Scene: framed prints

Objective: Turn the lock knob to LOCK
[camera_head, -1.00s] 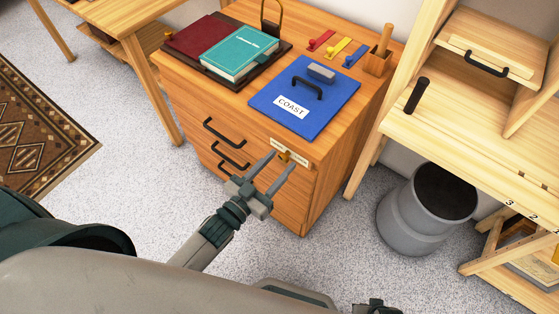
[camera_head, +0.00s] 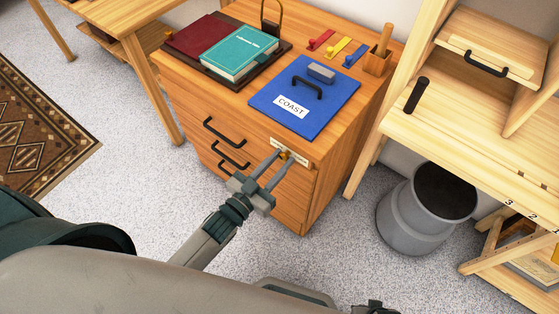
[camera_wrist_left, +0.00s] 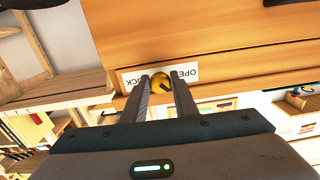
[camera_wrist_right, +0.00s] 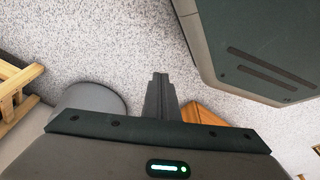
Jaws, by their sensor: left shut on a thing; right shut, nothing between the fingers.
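The lock knob (camera_head: 285,156) is a small brass knob on a white label plate (camera_head: 301,158) at the top front of the wooden drawer cabinet (camera_head: 310,185). In the left wrist view the knob (camera_wrist_left: 161,82) sits between the two fingers, and the plate (camera_wrist_left: 132,76) shows the letters OPE and OCK upside down. My left gripper (camera_head: 279,162) is shut on the knob. The knob's exact turn angle is hard to tell behind the fingers. My right gripper (camera_wrist_right: 160,80) is shut and empty, over the speckled floor in its wrist view.
A blue COAST folder (camera_head: 318,88), a teal book (camera_head: 240,52) and a dark red book (camera_head: 205,35) lie on the cabinet top. Black drawer handles (camera_head: 222,130) stick out left of the knob. A grey bin (camera_head: 405,220) stands right of the cabinet, beside a wooden bench (camera_head: 470,150).

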